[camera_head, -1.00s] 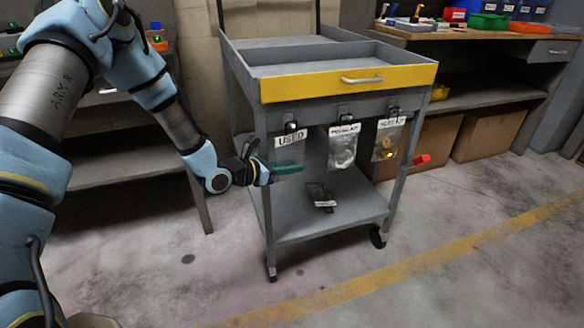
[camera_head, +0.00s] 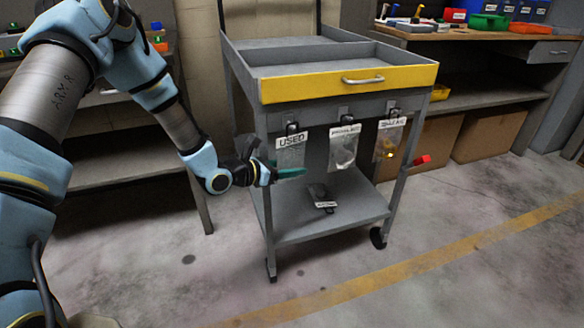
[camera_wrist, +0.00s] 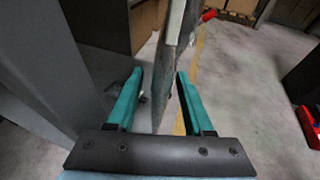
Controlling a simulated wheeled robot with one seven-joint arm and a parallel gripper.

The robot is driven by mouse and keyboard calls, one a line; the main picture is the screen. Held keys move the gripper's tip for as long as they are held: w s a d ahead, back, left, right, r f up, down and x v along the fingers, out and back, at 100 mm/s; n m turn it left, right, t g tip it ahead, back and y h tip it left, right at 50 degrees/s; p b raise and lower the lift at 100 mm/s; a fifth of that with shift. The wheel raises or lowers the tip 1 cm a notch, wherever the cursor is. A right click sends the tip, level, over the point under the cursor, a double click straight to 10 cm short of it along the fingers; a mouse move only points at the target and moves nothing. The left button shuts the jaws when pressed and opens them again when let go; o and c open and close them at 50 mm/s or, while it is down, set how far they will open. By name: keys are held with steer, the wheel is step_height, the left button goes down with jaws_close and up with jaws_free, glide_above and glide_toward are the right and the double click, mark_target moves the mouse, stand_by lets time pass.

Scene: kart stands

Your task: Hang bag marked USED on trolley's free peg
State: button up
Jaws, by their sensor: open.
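The clear bag marked USED (camera_head: 292,153) hangs upright at the left of the trolley's front, under a black clip (camera_head: 292,128). My gripper (camera_head: 293,172) is at the lower part of this bag, with its green fingers open. In the wrist view, the fingers of my gripper (camera_wrist: 160,90) stand apart, with a thin grey bag (camera_wrist: 166,85) seen edge-on between them. The grey trolley (camera_head: 285,236) has a yellow drawer front. Two more labelled bags, a middle one (camera_head: 343,152) and a right one (camera_head: 388,142), hang beside it. I cannot make out a bare peg.
A dark item with a white label (camera_head: 326,204) lies on the trolley's lower shelf. A red-ended part (camera_head: 422,160) sticks out at the trolley's right. A workbench (camera_head: 470,35) with bins stands behind right, with cardboard boxes (camera_head: 484,132) below. The floor in front is clear.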

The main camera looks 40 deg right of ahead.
steer(key=v, duration=1)
steer(key=shift+a+r, duration=0.1)
steer(key=shift+a, duration=0.3)
steer(key=s+a+r+m+g+y, duration=0.2)
steer(key=a+m+y, duration=0.25)
steer(key=a, duration=0.45)
steer(key=s+a+r+m+g+y, duration=0.1)
steer(key=s+a+r+m+y, duration=0.15)
steer(key=a+m, duration=0.5)
steer(key=w+a+r+m+t+y, duration=0.2)
steer(key=a, duration=0.6)
steer(key=w+a+r+m+t+y, duration=0.1)
steer(key=a+r+m+t+y, duration=0.15)
steer(key=a, duration=0.45)
steer(key=w+a+r+m+t+y, duration=0.1)
steer(key=w+a+y, duration=0.15)
steer(key=a, duration=0.55)
step_height(320, 180, up, 19)
steer(key=p, duration=1.9)
steer(key=shift+a+r+m, duration=0.15)
steer(key=shift+a+m, duration=0.15)
steer(key=shift+m, duration=0.05)
steer(key=shift+s, duration=0.15)
